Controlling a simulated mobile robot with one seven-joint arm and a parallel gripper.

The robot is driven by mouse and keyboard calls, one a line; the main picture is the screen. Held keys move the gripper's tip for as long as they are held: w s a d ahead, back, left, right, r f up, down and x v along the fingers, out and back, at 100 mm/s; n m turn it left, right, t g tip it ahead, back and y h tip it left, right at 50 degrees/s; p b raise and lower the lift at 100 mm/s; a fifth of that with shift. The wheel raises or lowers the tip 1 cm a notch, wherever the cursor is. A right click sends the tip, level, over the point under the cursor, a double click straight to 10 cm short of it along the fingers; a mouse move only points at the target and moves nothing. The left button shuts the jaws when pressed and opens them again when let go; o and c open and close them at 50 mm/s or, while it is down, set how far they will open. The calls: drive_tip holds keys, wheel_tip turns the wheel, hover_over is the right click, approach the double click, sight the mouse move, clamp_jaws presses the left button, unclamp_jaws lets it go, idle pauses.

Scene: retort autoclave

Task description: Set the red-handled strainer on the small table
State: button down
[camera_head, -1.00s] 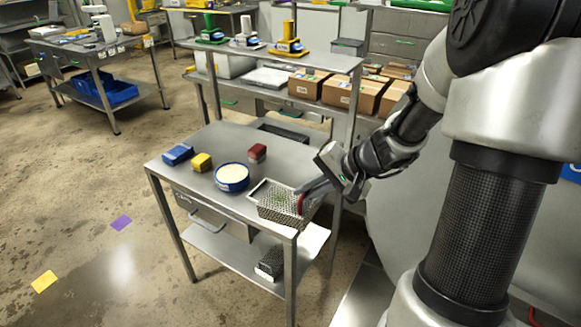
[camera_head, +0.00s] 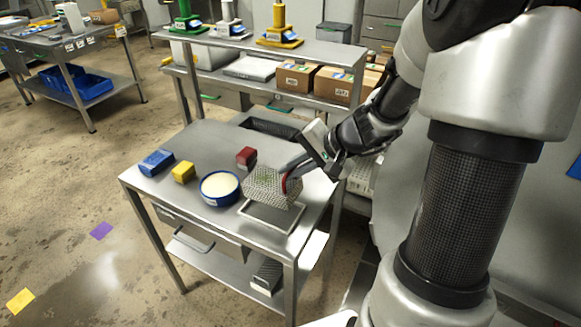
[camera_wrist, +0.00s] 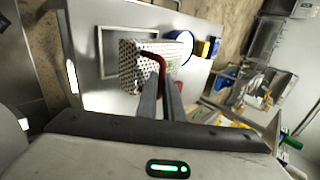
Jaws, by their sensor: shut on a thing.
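The strainer (camera_head: 268,188) is a perforated metal basket with a red handle. My gripper (camera_head: 288,180) is shut on the red handle (camera_wrist: 156,60) at the basket's right side. The basket is at the right part of the small table (camera_head: 213,148), a little tilted and seemingly just above the top. A pale rectangular frame (camera_head: 272,219) lies on the table in front of and partly under it. In the wrist view the strainer (camera_wrist: 140,66) is beyond my fingertips and the frame (camera_wrist: 100,52) shows beside it. I cannot tell what is inside the basket.
On the same table stand a blue round dish with pale contents (camera_head: 220,188), a red block (camera_head: 246,157), a yellow block (camera_head: 183,172) and a blue block (camera_head: 156,163). A shelf bench with cardboard boxes (camera_head: 297,76) is behind. The table's front left is clear.

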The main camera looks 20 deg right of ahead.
sight(297, 191)
drive_tip(key=shift+f+b, duration=2.85)
drive_tip(key=shift+f, duration=0.75)
drive_tip(key=shift+s+f, duration=0.1)
drive_tip(key=shift+f, duration=0.1)
drive_tip(key=c, duration=1.8)
unclamp_jaws()
drive_tip(key=p+v, duration=0.1)
drive_tip(key=v, duration=0.7)
drive_tip(key=p+v, duration=0.2)
drive_tip(key=v, duration=0.7)
drive_tip(key=shift+r, duration=0.45)
